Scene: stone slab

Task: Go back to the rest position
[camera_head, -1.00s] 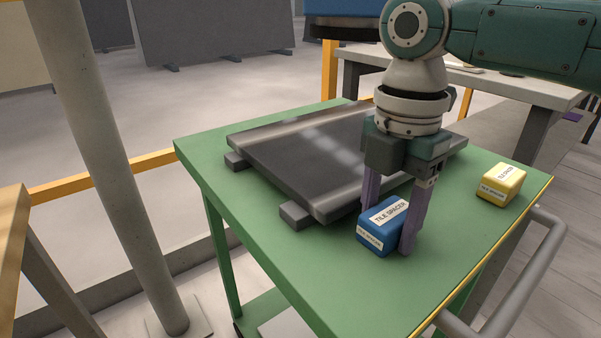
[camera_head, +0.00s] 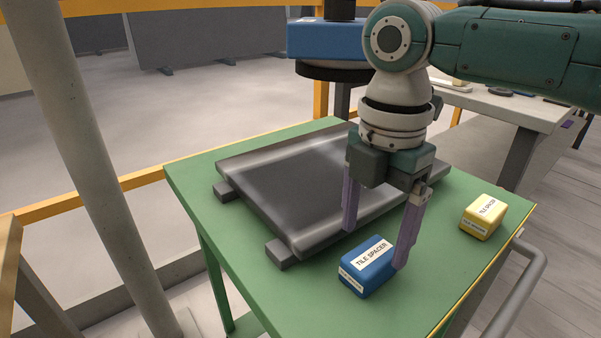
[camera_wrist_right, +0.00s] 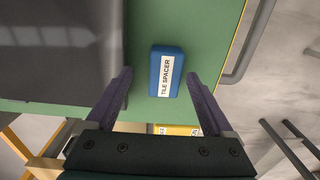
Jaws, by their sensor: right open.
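My right gripper (camera_head: 376,247) is open, pointing down, with purple fingers. The blue tile spacer block (camera_head: 366,270) sits on the green table just below and in front of the fingertips, with nothing gripping it. In the right wrist view the blue block (camera_wrist_right: 167,72) lies between and beyond the spread fingertips (camera_wrist_right: 160,75), with gaps on both sides. My left gripper is not in view.
A dark stone slab (camera_head: 290,190) lies on grey supports on the green table (camera_head: 225,270), close to my gripper. A yellow tile spacer block (camera_head: 483,217) stands at the right. A blue device (camera_head: 325,40) hangs behind. A grey post (camera_head: 95,170) stands left.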

